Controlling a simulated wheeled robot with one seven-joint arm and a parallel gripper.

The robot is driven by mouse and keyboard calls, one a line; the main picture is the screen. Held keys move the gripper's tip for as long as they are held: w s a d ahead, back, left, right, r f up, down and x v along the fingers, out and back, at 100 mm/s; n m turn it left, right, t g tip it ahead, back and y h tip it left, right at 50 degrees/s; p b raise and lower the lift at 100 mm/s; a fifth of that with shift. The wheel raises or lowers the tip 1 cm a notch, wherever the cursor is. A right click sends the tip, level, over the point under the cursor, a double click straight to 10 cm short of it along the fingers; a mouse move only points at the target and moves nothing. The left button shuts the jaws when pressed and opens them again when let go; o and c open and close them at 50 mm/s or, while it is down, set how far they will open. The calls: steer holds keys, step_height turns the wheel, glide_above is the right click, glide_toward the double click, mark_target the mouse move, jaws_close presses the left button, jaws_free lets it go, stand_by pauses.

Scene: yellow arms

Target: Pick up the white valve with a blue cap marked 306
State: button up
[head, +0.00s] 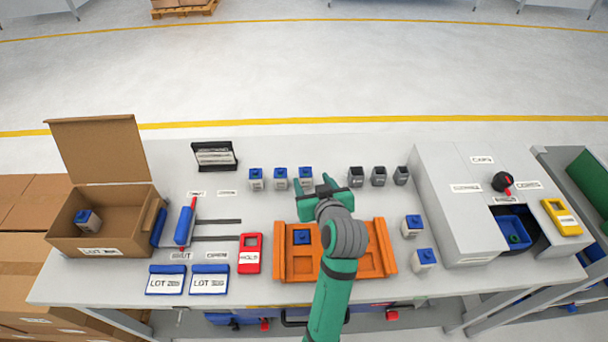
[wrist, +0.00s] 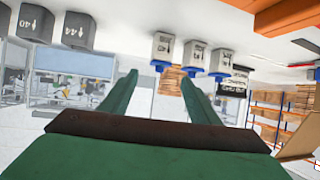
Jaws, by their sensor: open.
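Three white valves with blue caps stand in a row at the back of the bench: a left one (head: 256,180), a middle one (head: 281,179) and a right one (head: 305,177). They also show upside down in the wrist view, as a near one (wrist: 163,46), a middle one (wrist: 194,55) and a far one (wrist: 220,61). Their numbers are too small to read surely, so I cannot tell which is 306. My gripper (head: 314,184) is open and empty, close to the right valve. In the wrist view that valve shows between and beyond the fingers (wrist: 158,86).
Dark-topped grey parts (head: 379,176) stand right of my gripper. An orange fixture (head: 378,262) holding a blue-capped part lies below my arm. Two more blue-capped valves (head: 413,226) (head: 424,259) stand at right, beside a grey cabinet (head: 437,215). An open carton (head: 120,235) is at left.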

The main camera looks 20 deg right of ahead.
mark_target(306, 171)
steer(key=shift+x, duration=3.6)
steer(key=c, duration=1.3)
